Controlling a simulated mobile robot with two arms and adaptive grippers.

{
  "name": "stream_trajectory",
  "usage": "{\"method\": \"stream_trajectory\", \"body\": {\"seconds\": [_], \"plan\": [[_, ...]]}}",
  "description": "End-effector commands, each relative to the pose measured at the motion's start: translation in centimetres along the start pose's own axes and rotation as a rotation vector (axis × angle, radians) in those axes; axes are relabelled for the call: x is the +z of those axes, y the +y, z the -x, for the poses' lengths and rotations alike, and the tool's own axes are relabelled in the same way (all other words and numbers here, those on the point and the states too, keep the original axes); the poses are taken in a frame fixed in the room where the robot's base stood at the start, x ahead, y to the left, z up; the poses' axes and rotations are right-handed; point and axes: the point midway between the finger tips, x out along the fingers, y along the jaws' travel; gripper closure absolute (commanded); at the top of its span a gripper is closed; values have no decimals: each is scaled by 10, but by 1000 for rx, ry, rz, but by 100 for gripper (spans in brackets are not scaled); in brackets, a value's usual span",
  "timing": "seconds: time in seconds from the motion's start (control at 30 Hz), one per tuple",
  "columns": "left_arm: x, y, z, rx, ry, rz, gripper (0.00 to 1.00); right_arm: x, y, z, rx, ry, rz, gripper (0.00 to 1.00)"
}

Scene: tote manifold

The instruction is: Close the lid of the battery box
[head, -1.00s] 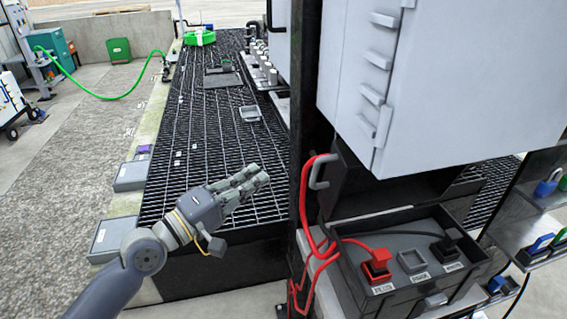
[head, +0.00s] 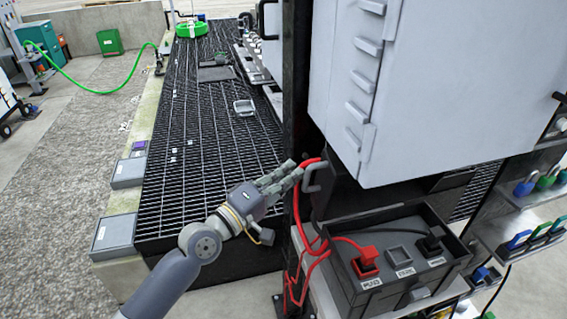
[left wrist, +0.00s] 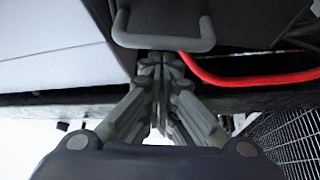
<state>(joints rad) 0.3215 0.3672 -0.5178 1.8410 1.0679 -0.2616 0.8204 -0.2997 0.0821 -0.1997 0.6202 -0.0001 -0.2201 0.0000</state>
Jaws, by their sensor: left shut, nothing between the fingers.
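The battery box (head: 366,300) is a dark grey open box at the lower right of the head view, with a red and a black plug in its top. Its dark lid (head: 345,192) stands raised at the back, below the white cabinet. A grey U-shaped handle (head: 313,178) sticks out at the lid's left side; it also shows in the left wrist view (left wrist: 163,42). My left gripper (head: 292,172) is shut and empty, its tips just left of the handle. In the left wrist view the tips (left wrist: 160,62) lie close below the handle; contact cannot be told.
A red cable (head: 299,215) hangs by the handle and crosses near my fingers. A black post (head: 296,100) stands right behind them. The white cabinet (head: 440,90) overhangs the box. The black grating (head: 205,140) at left is mostly clear.

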Motion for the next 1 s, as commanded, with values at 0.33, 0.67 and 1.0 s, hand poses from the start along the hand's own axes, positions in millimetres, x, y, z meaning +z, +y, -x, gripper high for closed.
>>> {"method": "stream_trajectory", "body": {"seconds": [0.33, 0.67, 1.0], "plan": [[1, -1, 1, 0, 0, 0, 100, 0, -1, 0, -1, 1, 1, 60], [9, 1, 5, 26, 0, -46, 100, 0, -4, -12, -5, 1, -1, 60], [19, 2, 10, 57, -2, -101, 100, 2, -5, -25, -5, 1, -1, 60]]}}
